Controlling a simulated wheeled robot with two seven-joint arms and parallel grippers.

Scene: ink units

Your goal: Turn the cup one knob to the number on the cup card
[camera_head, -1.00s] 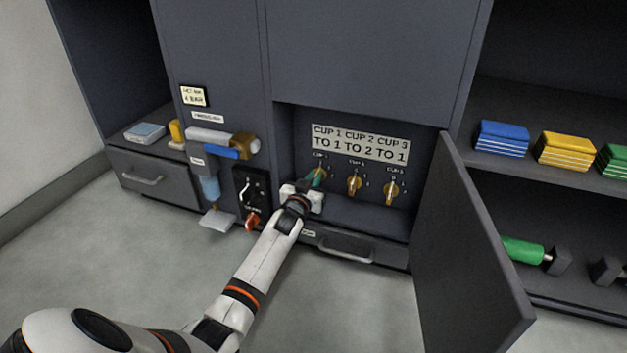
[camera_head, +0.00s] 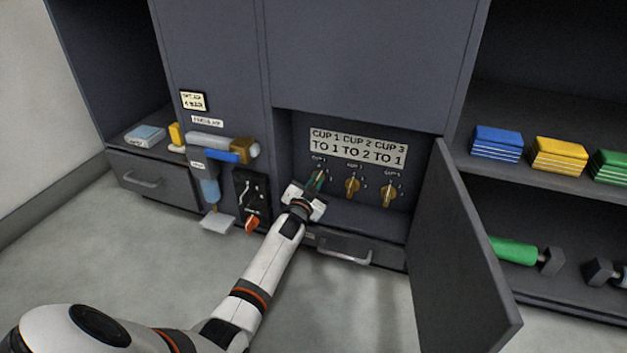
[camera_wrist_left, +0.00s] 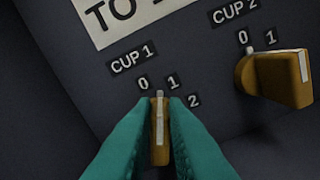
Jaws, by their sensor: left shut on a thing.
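The cup card (camera_head: 358,146) on the recess back wall reads cup 1 to 1, cup 2 to 2, cup 3 to 1. My left gripper (camera_head: 316,182) is at the cup one knob. In the left wrist view its teal fingers are shut on the sides of the brown cup one knob (camera_wrist_left: 158,150). The knob's white line points up between the 0 and the 1. My right gripper is not in view.
The cup two knob (camera_head: 352,186) is close on the right and also shows in the left wrist view (camera_wrist_left: 272,80). The cup three knob (camera_head: 388,195) is further right. An open door (camera_head: 465,250) stands right of the recess. A drawer handle (camera_head: 343,254) is below.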

